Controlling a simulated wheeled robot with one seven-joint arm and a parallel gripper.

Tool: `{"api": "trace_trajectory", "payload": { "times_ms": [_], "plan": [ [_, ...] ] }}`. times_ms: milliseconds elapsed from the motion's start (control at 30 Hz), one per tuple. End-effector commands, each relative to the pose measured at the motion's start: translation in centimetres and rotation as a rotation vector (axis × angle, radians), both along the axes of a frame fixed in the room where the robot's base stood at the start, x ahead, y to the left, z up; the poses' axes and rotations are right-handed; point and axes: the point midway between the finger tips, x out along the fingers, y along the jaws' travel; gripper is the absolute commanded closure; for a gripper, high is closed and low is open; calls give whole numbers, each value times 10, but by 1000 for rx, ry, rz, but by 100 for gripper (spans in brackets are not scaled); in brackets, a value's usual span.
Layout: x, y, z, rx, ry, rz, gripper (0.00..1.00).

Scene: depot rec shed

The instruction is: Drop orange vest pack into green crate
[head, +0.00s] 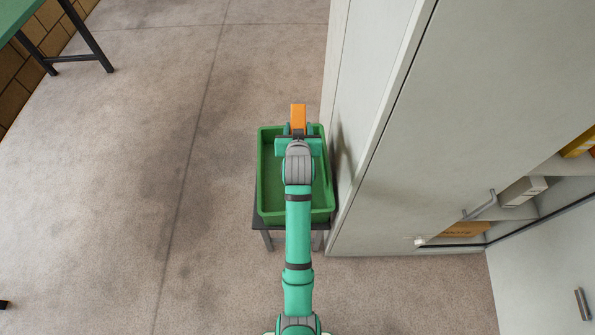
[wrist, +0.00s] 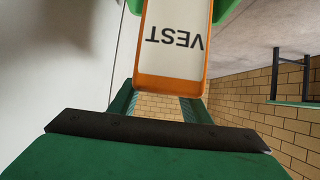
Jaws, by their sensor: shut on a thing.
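The orange vest pack (head: 298,116) is held in my gripper (head: 298,130), over the far end of the green crate in the head view. The pack's far end shows past the crate's far rim in the picture. In the wrist view the pack (wrist: 172,80) shows a white label reading VEST upside down, with orange edges. My gripper is shut on it. The green crate (head: 263,185) is open-topped, and my arm hides the middle of its inside. The part of its floor that shows is bare. The pack's height above the crate is hard to tell.
The crate stands on a small dark stand (head: 266,236) close beside a tall pale cabinet (head: 375,215). The cabinet is open on the right, with boxes on its shelves (head: 522,190). A green table (head: 25,15) stands at the upper left. The floor left of the crate is clear.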

Motion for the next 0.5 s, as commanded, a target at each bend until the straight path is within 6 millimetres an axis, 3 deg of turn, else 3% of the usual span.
{"api": "trace_trajectory", "payload": {
  "times_ms": [500],
  "plan": [
    [0,0,-49,0,1,0,99]
  ]
}}
